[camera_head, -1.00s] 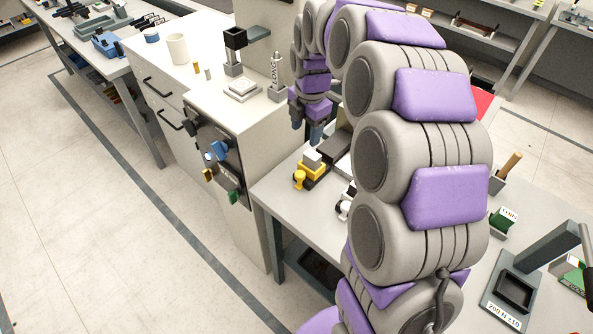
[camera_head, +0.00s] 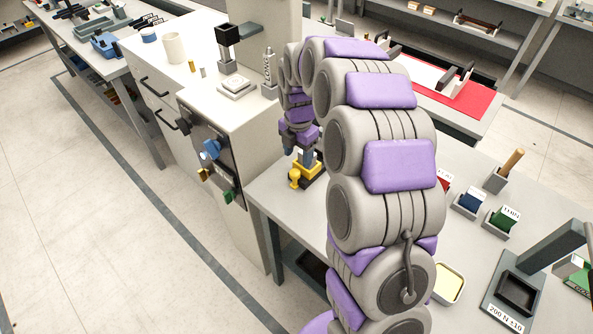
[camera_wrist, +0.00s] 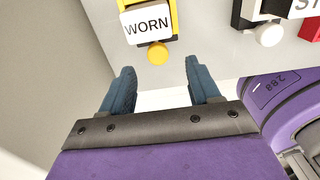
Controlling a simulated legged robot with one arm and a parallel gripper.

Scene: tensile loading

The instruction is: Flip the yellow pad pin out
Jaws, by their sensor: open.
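A yellow pad block (camera_head: 309,170) with a round yellow pin (camera_head: 294,175) on its near-left side is on the grey bench. In the wrist view the yellow block (camera_wrist: 174,12) carries a white "WORN" label, and its yellow round pin (camera_wrist: 157,54) sticks out toward me. My gripper (camera_head: 301,155) is low over the block in the head view and hides part of it. In the wrist view my gripper (camera_wrist: 159,70) has its two blue fingers apart with nothing between them. The pin lies just beyond the fingertips, roughly midway between them. I cannot tell whether anything touches.
In the wrist view, a block with a white round knob (camera_wrist: 269,34) sits right of the yellow one. A cabinet (camera_head: 238,135) stands close left of the bench. A red mat (camera_head: 470,97), blue and green pads (camera_head: 503,219) and a black tray (camera_head: 518,290) are to the right.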

